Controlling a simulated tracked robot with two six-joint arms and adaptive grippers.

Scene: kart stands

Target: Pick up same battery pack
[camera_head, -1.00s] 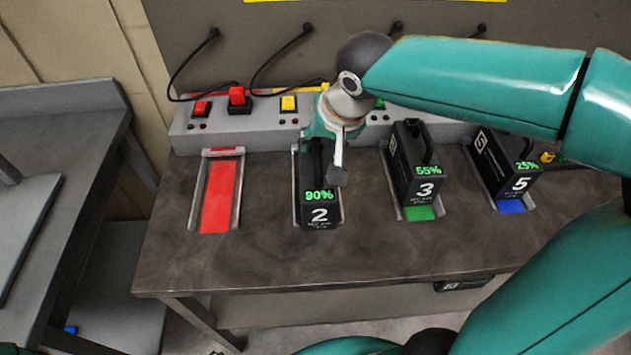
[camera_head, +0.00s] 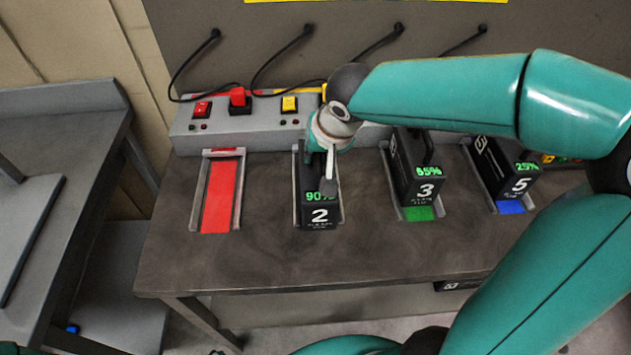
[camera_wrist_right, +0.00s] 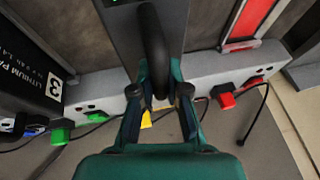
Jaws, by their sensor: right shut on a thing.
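Battery pack 2 (camera_head: 319,215), black with a green 90% display, sits upright in its slot on the grey bench. My right gripper (camera_head: 325,152) is at the pack's upper rear and hides part of its top. In the right wrist view, the gripper's fingers (camera_wrist_right: 160,98) are shut on the black looped handle (camera_wrist_right: 153,45) of this pack. The pack still rests in its slot. My left gripper is not in view.
Pack 3 (camera_head: 427,188) and pack 5 (camera_head: 519,186) stand in slots to the right. An empty red slot (camera_head: 219,195) lies to the left. A grey strip with coloured switches and plugs (camera_head: 215,133) runs behind. Another grey table (camera_head: 70,125) stands at far left.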

